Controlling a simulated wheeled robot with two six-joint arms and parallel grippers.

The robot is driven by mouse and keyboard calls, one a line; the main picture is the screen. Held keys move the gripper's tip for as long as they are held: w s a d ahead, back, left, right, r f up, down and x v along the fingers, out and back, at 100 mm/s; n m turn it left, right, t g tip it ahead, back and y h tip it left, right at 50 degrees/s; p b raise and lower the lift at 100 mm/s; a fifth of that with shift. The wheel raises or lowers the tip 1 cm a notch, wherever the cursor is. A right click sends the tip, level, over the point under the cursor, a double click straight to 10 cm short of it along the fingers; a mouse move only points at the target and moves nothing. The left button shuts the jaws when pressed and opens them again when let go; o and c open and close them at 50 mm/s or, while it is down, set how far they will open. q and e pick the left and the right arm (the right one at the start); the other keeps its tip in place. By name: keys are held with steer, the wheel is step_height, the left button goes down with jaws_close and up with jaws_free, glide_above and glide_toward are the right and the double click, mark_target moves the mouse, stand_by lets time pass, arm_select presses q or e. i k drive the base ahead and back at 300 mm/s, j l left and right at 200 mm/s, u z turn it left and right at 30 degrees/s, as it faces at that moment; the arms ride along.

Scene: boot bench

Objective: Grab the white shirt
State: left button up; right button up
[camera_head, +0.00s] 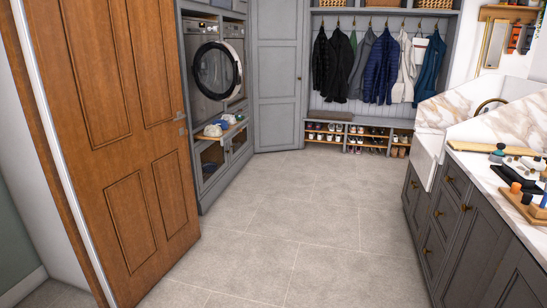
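Several garments hang from hooks on the grey rack at the back. A white or cream garment (404,72) hangs between a dark blue padded jacket (381,70) and a teal jacket (430,66) at the right. A small white patch (419,46) shows beside the teal jacket; I cannot tell whether it is a separate shirt. Neither of my grippers is in view.
The tiled floor (300,215) is clear up to the bench and shoe cubbies (352,146). An open wooden door (115,120) stands at the left. A washing machine (215,70) has its round door open. A counter (500,180) with bottles and brushes runs along the right.

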mark_target(228, 119)
steer(key=i, duration=2.7)
steer(key=i+l+u, duration=0.1)
steer(key=i, duration=1.25)
steer(key=i+l+u, duration=0.15)
steer(key=i+u, duration=0.2)
steer(key=i, duration=0.15)
steer(key=i+l+u, duration=0.3)
steer(key=i, duration=0.15)
steer(key=i+l+u, duration=0.35)
steer(key=i+l, duration=0.25)
steer(key=l, duration=0.15)
steer(key=i+l, duration=0.2)
steer(key=l, duration=0.2)
